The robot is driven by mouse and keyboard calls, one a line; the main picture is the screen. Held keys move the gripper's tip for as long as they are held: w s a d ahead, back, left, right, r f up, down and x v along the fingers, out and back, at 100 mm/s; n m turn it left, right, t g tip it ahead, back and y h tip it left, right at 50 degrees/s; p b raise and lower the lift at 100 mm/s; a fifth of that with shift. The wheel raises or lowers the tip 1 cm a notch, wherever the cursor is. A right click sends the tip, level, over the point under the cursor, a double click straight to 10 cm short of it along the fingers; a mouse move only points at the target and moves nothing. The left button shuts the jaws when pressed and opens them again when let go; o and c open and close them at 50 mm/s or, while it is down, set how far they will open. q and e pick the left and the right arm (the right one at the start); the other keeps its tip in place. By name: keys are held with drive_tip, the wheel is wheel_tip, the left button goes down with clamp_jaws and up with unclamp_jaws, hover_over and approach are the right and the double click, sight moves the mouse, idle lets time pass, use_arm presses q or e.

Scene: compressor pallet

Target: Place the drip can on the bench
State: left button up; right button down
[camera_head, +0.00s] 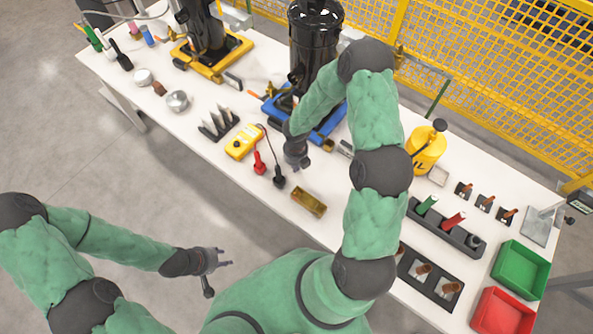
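The white bench (325,230) runs diagonally across the view. I cannot tell for sure which thing is the drip can. A small open brass-coloured box (308,202) lies on the bench near its front edge. A yellow can with a dark top and black lettering (427,150) stands towards the back edge, right of my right arm. My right gripper (301,166) points down over the bench, beside the blue base and behind the brass box. Its fingers are too small and dark to judge. My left gripper (222,262) is out in front of the bench over the floor, with fingers apart and seemingly empty.
A black cylinder unit (312,45) stands by the blue base (325,125), partly behind my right arm. A yellow meter (243,142) with red and black probes lies left of my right gripper. Green (520,268) and red (502,312) bins sit at right. A yellow mesh fence (500,90) runs behind.

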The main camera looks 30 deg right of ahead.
drive_tip(key=shift+w+d, duration=0.2)
drive_tip(key=shift+w, duration=0.25)
drive_tip(key=shift+w+d+r+p, duration=0.2)
drive_tip(key=shift+w+d+p, duration=0.15)
drive_tip(key=shift+w+p, duration=0.55)
drive_tip(key=shift+w+d+p, duration=0.25)
drive_tip(key=shift+w+p, duration=0.25)
drive_tip(key=shift+p, duration=0.25)
drive_tip(key=shift+w+d+f, duration=0.1)
drive_tip(key=shift+w+f, duration=0.1)
drive_tip(key=shift+w, duration=0.05)
